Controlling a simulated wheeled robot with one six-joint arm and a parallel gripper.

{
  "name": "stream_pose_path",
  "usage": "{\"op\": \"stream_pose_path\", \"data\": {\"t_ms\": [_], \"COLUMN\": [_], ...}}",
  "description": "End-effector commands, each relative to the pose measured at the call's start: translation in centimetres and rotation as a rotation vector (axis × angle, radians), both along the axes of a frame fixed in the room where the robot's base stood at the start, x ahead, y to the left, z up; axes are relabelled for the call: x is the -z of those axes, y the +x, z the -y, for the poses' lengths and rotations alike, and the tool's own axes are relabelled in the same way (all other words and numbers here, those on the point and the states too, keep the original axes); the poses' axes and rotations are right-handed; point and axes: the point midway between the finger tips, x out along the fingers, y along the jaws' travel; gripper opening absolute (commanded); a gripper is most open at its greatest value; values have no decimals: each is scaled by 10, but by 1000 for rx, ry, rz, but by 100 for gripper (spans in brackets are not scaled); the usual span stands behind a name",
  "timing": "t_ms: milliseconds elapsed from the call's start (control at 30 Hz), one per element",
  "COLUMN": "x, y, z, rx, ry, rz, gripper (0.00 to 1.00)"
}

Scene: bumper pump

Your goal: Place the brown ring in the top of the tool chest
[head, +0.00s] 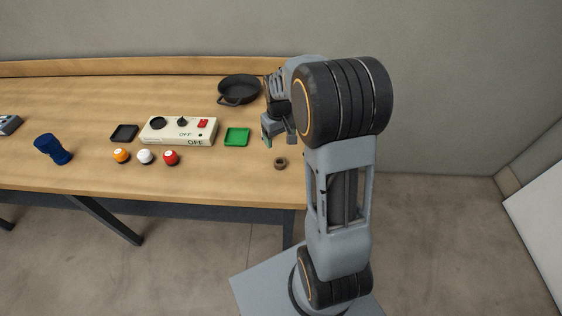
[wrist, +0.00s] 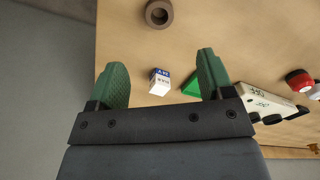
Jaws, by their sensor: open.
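The brown ring (head: 280,163) lies flat on the wooden table near its front right edge. In the wrist view the brown ring (wrist: 159,13) is at the top edge, beyond my fingertips and clear of them. My gripper (head: 278,133) is above the table's right end, behind the ring in the head view. In the wrist view my gripper (wrist: 160,68) has its green fingers spread apart, with nothing held. I cannot make out a tool chest; a grey object (head: 8,125) is cut off at the left edge of the head view.
A small blue-and-white box (wrist: 160,82) shows between my fingers. The table around the ring is clear.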

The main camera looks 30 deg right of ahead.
Motion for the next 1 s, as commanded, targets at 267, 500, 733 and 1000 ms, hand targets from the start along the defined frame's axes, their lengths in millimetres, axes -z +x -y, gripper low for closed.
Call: {"op": "stream_pose_path", "data": {"t_ms": [267, 500, 733, 1000], "x": [50, 69, 89, 119], "y": [-1, -1, -4, -5], "z": [0, 0, 0, 1], "rx": [0, -1, -1, -1], "ry": [2, 0, 2, 1], "rz": [-6, -2, -6, -3], "gripper": [74, 74, 74, 74]}}
